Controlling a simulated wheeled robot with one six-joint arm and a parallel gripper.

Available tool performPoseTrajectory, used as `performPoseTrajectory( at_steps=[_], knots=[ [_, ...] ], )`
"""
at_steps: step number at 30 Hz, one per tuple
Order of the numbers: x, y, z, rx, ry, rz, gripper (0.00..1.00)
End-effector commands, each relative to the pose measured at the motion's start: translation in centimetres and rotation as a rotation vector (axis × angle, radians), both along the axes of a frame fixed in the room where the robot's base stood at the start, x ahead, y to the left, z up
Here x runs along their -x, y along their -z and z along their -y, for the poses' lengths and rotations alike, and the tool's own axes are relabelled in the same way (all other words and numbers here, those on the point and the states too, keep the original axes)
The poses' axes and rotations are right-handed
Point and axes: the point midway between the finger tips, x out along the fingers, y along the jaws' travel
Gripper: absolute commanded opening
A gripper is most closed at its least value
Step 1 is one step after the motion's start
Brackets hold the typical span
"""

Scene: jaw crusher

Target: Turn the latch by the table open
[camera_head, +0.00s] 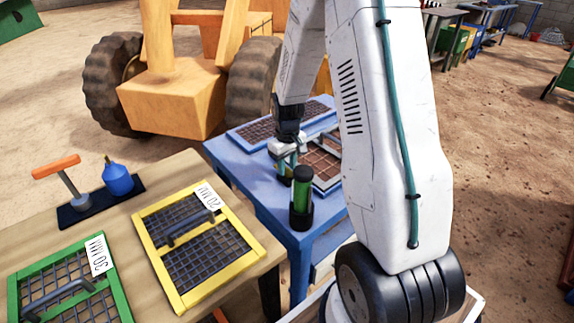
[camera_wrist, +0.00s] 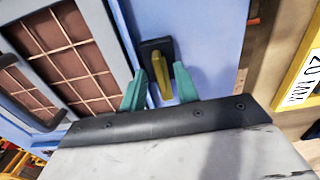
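The latch, a short yellow lever (camera_wrist: 159,71) on a dark base plate (camera_wrist: 148,47), sits on the blue table (camera_wrist: 205,35) beside a framed screen. My gripper (camera_wrist: 159,74) has two teal fingers, one on each side of the lever. The fingers are apart, with a visible gap to the left of the lever; the right finger is very close to it, and I cannot tell whether they touch. In the head view my gripper (camera_head: 287,152) is low over the blue table (camera_head: 250,183), and the latch is hidden there.
A green cylinder (camera_head: 301,195) stands on the blue table's near corner. A wooden table (camera_head: 130,205) at left holds a yellow-framed screen (camera_head: 160,262), a green-framed screen (camera_head: 12,300) and a blue bottle (camera_head: 117,179).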

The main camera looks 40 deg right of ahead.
Motion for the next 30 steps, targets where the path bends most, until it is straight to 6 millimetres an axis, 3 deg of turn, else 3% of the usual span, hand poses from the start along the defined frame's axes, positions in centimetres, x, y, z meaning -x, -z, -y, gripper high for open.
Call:
performPoseTrajectory(
  at_steps=[4,15,30],
  knots=[
    [-0.1,-1.2,0.0,0.001,0.0,0.002,0.31],
    [-0.1,-7.0,0.0,0.001,0.0,0.003,0.31],
    [0.0,-7.8,0.0,0.0,0.0,0.0,0.31]
  ],
)
